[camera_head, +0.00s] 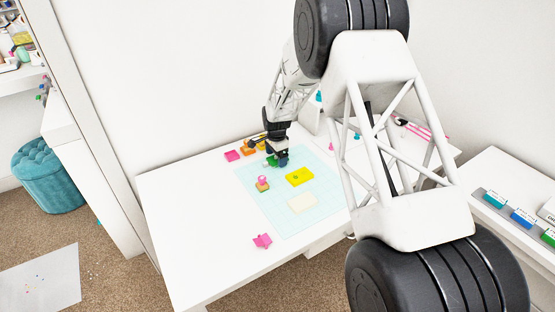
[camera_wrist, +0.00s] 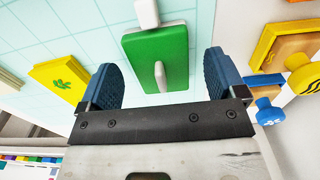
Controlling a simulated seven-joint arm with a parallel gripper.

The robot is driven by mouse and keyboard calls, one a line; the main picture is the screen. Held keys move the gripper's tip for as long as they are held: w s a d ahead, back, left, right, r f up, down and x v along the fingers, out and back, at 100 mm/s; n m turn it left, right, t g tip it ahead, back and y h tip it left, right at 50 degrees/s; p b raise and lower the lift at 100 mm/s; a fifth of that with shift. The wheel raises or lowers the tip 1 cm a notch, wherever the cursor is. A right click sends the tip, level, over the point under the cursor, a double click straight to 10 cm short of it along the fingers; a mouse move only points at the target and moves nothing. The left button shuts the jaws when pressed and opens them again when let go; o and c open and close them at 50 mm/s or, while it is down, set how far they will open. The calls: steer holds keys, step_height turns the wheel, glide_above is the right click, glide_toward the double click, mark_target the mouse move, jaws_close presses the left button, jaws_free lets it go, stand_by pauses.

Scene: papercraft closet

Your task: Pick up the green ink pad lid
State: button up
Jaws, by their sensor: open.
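The green ink pad lid (camera_wrist: 172,45), a green rectangle with pale edges and a white upright grip on top, lies in the wrist view between my fingers. It is mostly hidden by my gripper (camera_head: 278,160) in the head view. My gripper is open, with one blue fingertip on each side of the lid in the wrist view (camera_wrist: 160,80). I see a gap on both sides. Whether a pad lies under the lid is hidden.
A pink-topped stamp (camera_head: 262,184) stands nearby. Wooden stamps with a yellow (camera_wrist: 283,42) and blue knob (camera_wrist: 268,112) are close to my right finger.

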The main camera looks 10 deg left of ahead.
stand_by(0.6)
steer(key=c, duration=1.1)
steer(key=shift+o, duration=0.2)
steer(key=shift+r, duration=0.4)
step_height(320, 180, up, 3)
steer(key=shift+f, duration=0.1)
steer(key=s+d, duration=0.2)
steer(key=s, duration=0.2)
steer(key=s+d+r, duration=0.1)
steer(key=s+d, duration=0.1)
steer(key=s, duration=0.3)
steer(key=s+d, duration=0.3)
steer(key=s, duration=0.2)
steer(key=shift+s+r, duration=0.15)
steer(key=shift+s, duration=0.05)
steer(key=w+a, duration=0.2)
steer(key=w, duration=0.2)
steer(key=w+a, duration=0.2)
steer(key=w, duration=0.3)
steer(key=w+a+r, duration=0.1)
steer(key=w+a, duration=0.2)
steer(key=w, duration=0.2)
steer(key=shift+w, duration=0.2)
